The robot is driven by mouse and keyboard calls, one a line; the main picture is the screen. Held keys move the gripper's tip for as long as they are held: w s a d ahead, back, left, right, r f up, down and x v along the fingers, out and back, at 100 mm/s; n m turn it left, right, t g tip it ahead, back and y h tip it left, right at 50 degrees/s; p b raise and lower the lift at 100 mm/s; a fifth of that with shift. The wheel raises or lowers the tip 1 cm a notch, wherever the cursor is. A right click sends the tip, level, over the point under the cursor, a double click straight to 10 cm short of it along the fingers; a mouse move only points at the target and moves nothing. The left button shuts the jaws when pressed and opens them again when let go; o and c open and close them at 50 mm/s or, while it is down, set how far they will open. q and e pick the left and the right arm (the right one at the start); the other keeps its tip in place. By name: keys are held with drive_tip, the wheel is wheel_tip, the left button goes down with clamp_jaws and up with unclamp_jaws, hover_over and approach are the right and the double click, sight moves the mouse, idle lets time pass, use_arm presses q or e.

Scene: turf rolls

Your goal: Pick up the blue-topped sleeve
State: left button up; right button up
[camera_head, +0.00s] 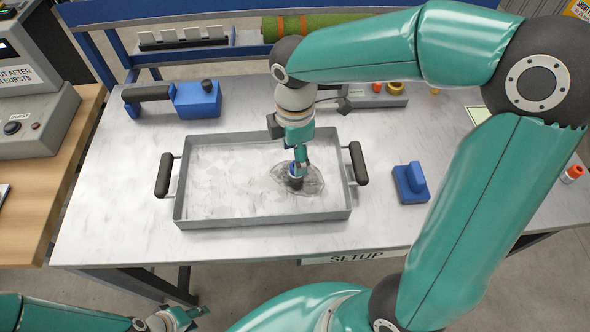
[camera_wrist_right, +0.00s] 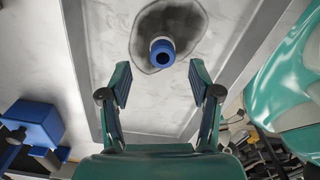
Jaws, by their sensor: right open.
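The blue-topped sleeve (camera_wrist_right: 162,50) shows in the right wrist view as a short grey cylinder with a blue ring top and a dark opening. It stands on a dark wet-looking patch in the grey tray (camera_head: 265,222). In the head view the sleeve (camera_head: 294,181) is partly hidden by my right gripper (camera_head: 299,160), which hangs above the tray's right half. In the wrist view my right gripper (camera_wrist_right: 160,76) is open, and the sleeve appears just past its fingertips, roughly centred between them. My left gripper (camera_head: 188,318) is at the bottom left, off the table; its opening is unclear.
The tray has black handles, left (camera_head: 164,175) and right (camera_head: 358,163). A blue tool with a black grip (camera_head: 197,99) lies behind it on the left. A blue block (camera_head: 410,184) sits to the right. A green roll (camera_head: 335,22) lies on the back shelf. The front-left tabletop is clear.

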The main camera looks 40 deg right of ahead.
drive_tip(key=shift+s+d+f, duration=0.1)
drive_tip(key=shift+s+f, duration=0.05)
drive_tip(key=shift+f, duration=2.7)
clamp_jaws()
